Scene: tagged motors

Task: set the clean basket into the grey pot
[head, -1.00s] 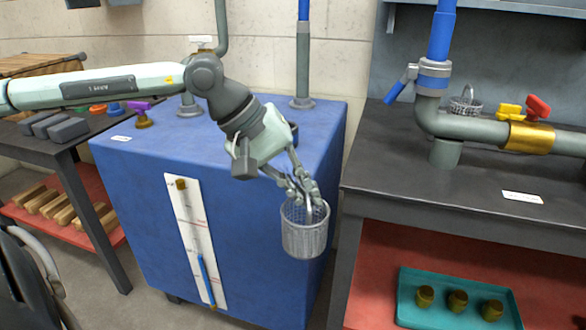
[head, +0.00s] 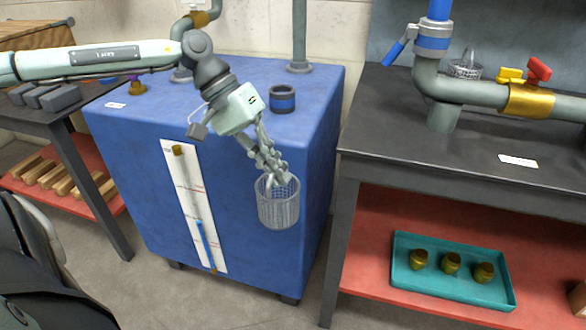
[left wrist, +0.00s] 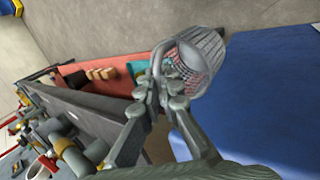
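My left gripper (head: 274,174) is shut on the hoop handle of a grey mesh basket (head: 279,205). The basket hangs roughly upright in front of the blue cabinet, below its top edge. In the left wrist view the fingers (left wrist: 165,95) close on the handle and the basket (left wrist: 203,55) looks empty where its inside shows. A short dark grey pot with a blue band (head: 283,99) stands on the cabinet top, behind and above the basket and apart from it. A second mesh basket (head: 465,69) sits on the right bench behind the pipe. My right gripper is out of view.
The blue cabinet (head: 130,180) has a gauge panel (head: 192,190) on its front and upright pipes at its back. The dark right bench (head: 400,140) carries a thick pipe with a red valve handle (head: 539,69). A teal tray (head: 402,285) with brass parts lies below.

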